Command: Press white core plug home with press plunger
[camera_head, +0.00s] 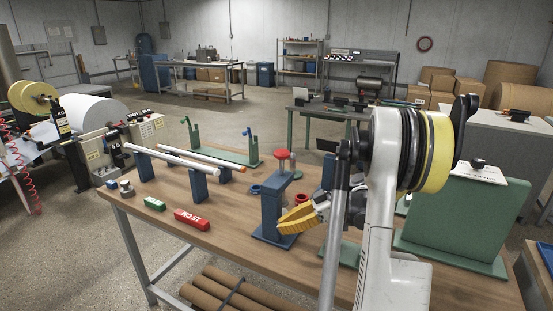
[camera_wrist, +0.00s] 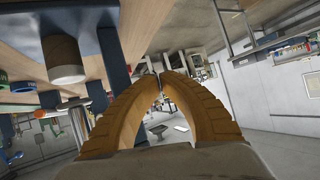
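The blue press (camera_head: 271,214) stands on the workbench, with a red knob (camera_head: 282,155) above a pale shaft at its top. My gripper (camera_head: 283,230) is low beside the press frame, its yellow fingers near the press base. In the wrist view my gripper (camera_wrist: 160,75) has its curved fingers brought together at the tips, with nothing seen between them. That view is turned over. A brown tube with a white end, seemingly the core with the white core plug (camera_wrist: 67,75), stands left of the fingers, apart from them, near a blue post (camera_wrist: 113,60). The plunger's lower end cannot be made out.
A green stand (camera_head: 452,220) is at the right. Red rings (camera_head: 302,198) lie behind my gripper.

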